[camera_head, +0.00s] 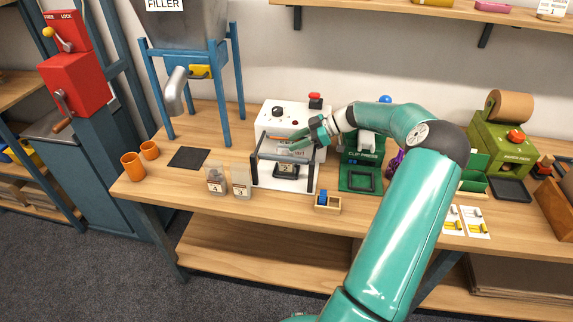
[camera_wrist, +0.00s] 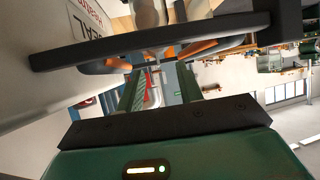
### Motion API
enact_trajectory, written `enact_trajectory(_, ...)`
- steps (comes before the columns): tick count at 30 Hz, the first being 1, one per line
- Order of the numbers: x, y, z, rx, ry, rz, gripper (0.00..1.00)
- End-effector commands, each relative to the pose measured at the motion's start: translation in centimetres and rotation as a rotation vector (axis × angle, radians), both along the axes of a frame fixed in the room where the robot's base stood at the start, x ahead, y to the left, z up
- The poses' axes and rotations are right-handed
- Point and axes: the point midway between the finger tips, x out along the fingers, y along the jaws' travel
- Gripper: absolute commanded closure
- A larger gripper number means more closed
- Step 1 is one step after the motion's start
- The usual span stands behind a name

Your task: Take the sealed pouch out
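The sealer (camera_head: 284,117) is a white machine with a dark bar across its front and a red knob on top. A pouch with a numbered label (camera_head: 286,168) stands in it below the bar, largely hidden by the frame. I cannot tell whether it is sealed. My gripper (camera_head: 293,144) reaches in from the right at the bar, above the pouch. In the wrist view, the green fingers (camera_wrist: 160,88) stand apart with a gap between them. The black bar (camera_wrist: 150,42) crosses in front of them. No pouch is clearly seen between the fingers.
Two clear labelled pouches (camera_head: 241,180) stand left of the sealer, near a dark mat (camera_head: 188,158) and orange cups (camera_head: 132,166). A green clip press (camera_head: 360,174) is close on the right. A small wooden box (camera_head: 327,204) sits at the front edge.

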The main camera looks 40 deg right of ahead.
Motion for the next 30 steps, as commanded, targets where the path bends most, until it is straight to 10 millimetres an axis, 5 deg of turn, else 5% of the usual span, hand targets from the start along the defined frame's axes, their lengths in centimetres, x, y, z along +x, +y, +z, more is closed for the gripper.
enact_trajectory(7,2.2,2.3,-1.9,0.003,0.000,0.002,0.64)
enact_trajectory(14,2.4,2.5,-2.0,0.002,0.001,0.001,0.64)
enact_trajectory(20,2.4,2.5,-2.0,0.002,0.001,0.001,0.99)
enact_trajectory(30,2.4,2.5,-2.0,0.001,0.000,0.001,1.00)
